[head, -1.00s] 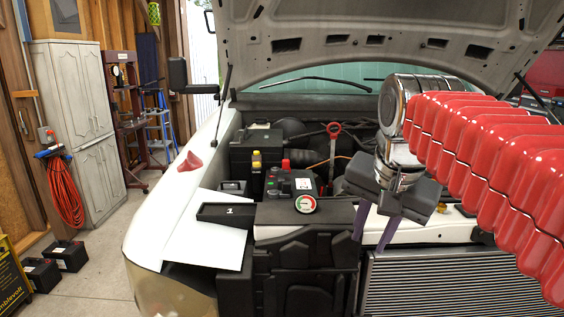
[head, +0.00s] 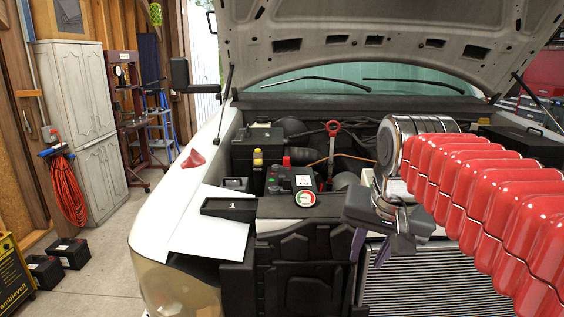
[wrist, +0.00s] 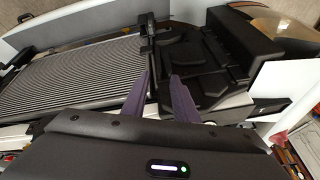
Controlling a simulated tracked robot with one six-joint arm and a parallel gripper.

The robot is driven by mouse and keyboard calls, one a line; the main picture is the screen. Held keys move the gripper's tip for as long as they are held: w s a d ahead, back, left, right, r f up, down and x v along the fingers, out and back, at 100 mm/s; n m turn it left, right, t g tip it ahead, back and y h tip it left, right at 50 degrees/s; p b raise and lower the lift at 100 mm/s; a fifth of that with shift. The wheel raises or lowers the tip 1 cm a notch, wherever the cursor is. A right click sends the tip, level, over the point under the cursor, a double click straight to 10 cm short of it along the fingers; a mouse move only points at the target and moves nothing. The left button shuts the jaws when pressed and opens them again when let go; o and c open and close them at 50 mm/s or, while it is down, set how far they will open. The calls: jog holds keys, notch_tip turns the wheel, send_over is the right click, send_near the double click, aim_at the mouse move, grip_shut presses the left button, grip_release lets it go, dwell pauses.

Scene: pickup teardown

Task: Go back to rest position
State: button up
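My gripper (head: 368,252) hangs fingers-down over the front edge of the truck's engine bay, just above the radiator (head: 430,285). In the wrist view my gripper (wrist: 161,78) shows two purple fingers apart, with nothing between them. The ribbed radiator (wrist: 75,75) lies beneath them at the left and black front panels (wrist: 205,60) at the right. My red ribbed arm cover reaches in from the right of the head view and hides part of the engine bay.
A battery (head: 297,182) with a red cap and a round gauge (head: 305,198) sit left of my gripper. A black tray marked 1 (head: 230,209) rests on a white sheet (head: 190,240) on the fender. The raised hood (head: 360,30) hangs above.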

jog(key=s+f+n+t, duration=0.1)
jog(key=s+f+n, duration=0.3)
jog(key=s+f, duration=0.9)
jog(key=shift+s+f, duration=0.25)
jog(key=shift+f, duration=0.1)
jog(key=shift+c, duration=0.2)
